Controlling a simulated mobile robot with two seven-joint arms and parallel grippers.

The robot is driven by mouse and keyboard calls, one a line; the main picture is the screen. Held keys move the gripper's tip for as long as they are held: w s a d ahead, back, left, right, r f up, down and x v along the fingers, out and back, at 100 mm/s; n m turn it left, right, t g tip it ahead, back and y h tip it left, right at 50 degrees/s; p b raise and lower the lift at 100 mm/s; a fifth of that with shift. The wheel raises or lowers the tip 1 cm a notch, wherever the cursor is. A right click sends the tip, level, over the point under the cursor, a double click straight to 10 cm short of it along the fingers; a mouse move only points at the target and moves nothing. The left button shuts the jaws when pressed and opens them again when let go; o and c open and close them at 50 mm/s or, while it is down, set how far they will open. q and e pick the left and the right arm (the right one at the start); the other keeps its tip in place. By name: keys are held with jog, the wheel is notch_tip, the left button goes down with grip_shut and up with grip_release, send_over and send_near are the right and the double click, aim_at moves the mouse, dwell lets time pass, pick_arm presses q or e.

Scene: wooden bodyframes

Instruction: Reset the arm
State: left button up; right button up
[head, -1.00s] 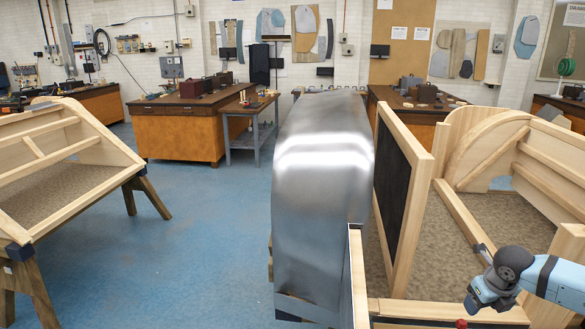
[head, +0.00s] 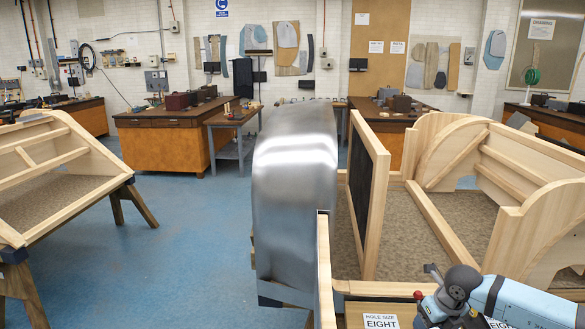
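My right arm (head: 525,301) comes in at the bottom right, light blue with a dark grey joint (head: 462,280). It lies in front of the wooden bodyframe (head: 440,210) on the right, close to its near rail in the picture. A short grey part (head: 432,270) sticks up at its far end. I cannot make out whether two fingers are apart or together there, or whether anything is held. My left arm and gripper are not in view.
A curved shiny metal panel (head: 295,190) and a dark framed board (head: 367,190) stand at the bodyframe's left side. Another wooden frame rests on trestles (head: 130,205) at the left. Blue floor (head: 190,240) is clear between them. Workbenches (head: 160,145) line the back.

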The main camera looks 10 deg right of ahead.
jog(key=w+a+f+y, duration=0.1)
jog(key=a+f, duration=0.1)
jog(key=a, duration=0.5)
jog(key=s+a+f+m+t+y, duration=0.1)
jog(key=s+a+m+t+y, duration=0.3)
jog(key=s+a+y, duration=0.5)
jog(key=s+d+f+m+t+h, duration=0.2)
jog(key=s+d+f+m+h, duration=1)
jog(key=m, duration=0.8)
jog(key=s+a+m+t+y, duration=0.3)
jog(key=a+m, duration=0.6)
jog(key=a, duration=1.3)
pick_arm(q)
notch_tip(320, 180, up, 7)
jog(key=p, duration=0.7)
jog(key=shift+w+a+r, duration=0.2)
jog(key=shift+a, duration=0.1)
pick_arm(e)
notch_tip(320, 180, up, 6)
jog(key=y, duration=0.1)
jog(key=shift+d+r+g, duration=0.25)
jog(key=shift+d+g, duration=0.05)
jog(key=shift+g, duration=0.1)
